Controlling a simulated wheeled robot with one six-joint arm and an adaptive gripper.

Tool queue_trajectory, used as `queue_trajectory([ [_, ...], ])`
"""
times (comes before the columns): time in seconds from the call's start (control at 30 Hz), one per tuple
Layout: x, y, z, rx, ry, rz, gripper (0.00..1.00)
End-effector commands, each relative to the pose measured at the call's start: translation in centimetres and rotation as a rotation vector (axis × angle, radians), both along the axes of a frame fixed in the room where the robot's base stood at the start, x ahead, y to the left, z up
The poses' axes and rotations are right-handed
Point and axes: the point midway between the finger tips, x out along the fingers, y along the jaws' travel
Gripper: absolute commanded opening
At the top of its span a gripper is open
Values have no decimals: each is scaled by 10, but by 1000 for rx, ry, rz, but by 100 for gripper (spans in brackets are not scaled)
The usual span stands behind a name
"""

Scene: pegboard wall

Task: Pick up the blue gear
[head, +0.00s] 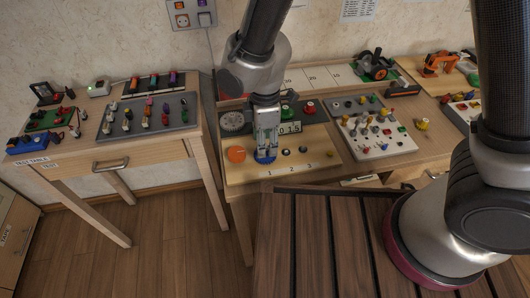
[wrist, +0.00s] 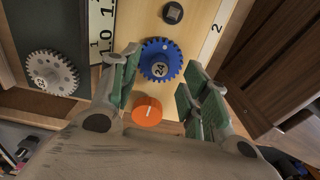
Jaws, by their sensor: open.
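The blue gear (wrist: 160,60) lies flat on a pale wooden board (wrist: 203,14), with the number 24 at its middle. In the head view the gear (head: 265,159) shows partly, at the tips of my gripper (head: 267,148). My gripper points down over the gear and is open. In the wrist view the gear sits between and just beyond its green-padded fingers, with a finger on either side. I cannot tell whether the fingers touch it.
An orange knob (wrist: 147,111) sits close beside the gear. A grey gear (wrist: 53,73) is on a dark panel. A dark peg (wrist: 173,12) is on the board. A side table (head: 75,164) stands left.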

Motion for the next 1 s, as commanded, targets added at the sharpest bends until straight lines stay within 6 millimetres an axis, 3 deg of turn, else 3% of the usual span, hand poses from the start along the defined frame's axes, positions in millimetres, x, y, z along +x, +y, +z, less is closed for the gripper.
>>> queue_trajectory([
  [0.13,0,0,-20,-2,1,-1,46],
  [0.4,0,0,-24,0,0,-2,46],
  [0.43,0,0,-24,0,0,-2,44],
  [0.6,0,0,-24,0,0,-2,13],
  [0.67,0,0,-24,0,0,-2,5],
  [1.0,1,0,-22,1,-1,-2,5],
])
